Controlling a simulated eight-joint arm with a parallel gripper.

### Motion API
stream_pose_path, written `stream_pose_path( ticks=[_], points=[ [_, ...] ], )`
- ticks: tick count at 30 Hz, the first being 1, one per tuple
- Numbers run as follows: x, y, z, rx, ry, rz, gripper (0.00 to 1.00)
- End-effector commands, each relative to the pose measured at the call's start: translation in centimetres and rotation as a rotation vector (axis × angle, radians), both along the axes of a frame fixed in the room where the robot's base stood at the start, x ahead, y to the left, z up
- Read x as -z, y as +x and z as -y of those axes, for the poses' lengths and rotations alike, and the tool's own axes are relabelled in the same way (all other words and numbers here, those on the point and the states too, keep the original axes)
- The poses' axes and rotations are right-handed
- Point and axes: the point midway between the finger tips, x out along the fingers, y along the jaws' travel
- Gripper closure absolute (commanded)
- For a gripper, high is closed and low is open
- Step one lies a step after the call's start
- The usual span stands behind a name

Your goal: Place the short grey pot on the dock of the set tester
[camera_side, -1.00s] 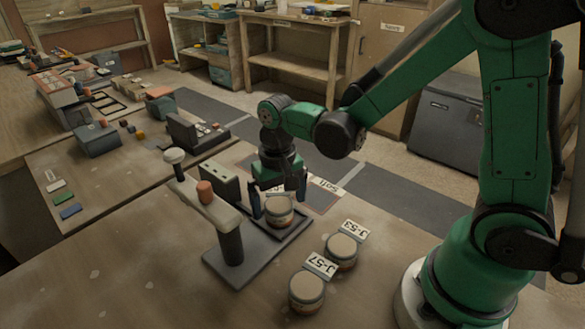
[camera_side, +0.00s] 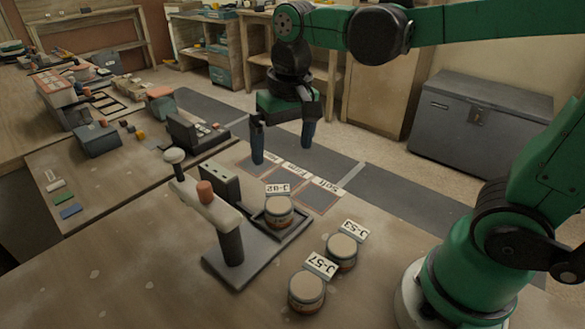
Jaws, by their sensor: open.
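A short pot with a grey-beige top (camera_side: 279,209) stands upright on the dock (camera_side: 296,232), a dark rimmed tray of the set tester. A tag reading J-92 stands at its back edge. The set tester (camera_side: 232,240) has a dark base, a post and a pale arm with an orange knob. My gripper (camera_side: 283,155) hangs above and behind the pot, fingers pointing down, apart and empty. It touches nothing.
Two similar pots, tagged J-53 (camera_side: 341,251) and J-57 (camera_side: 307,291), stand on the bench in front of the dock. Marked squares labelled Firm and Soft (camera_side: 318,198) lie behind it. A dark device (camera_side: 190,133) sits further back left. The front left bench is clear.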

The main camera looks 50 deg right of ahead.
Motion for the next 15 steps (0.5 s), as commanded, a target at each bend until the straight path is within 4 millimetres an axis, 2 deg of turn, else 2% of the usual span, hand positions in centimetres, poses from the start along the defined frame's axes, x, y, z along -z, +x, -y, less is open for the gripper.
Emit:
stream_pose_path(
  ticks=[3, 9, 15],
  points=[
    [0.5, -1.5, 0.6, -0.088, -0.015, 0.163, 0.02],
    [1.6, -2.9, 1.4, -0.217, -0.075, 0.402, 0.02],
    [2.1, -3.2, 1.6, -0.265, -0.110, 0.495, 0.02]
  ],
)
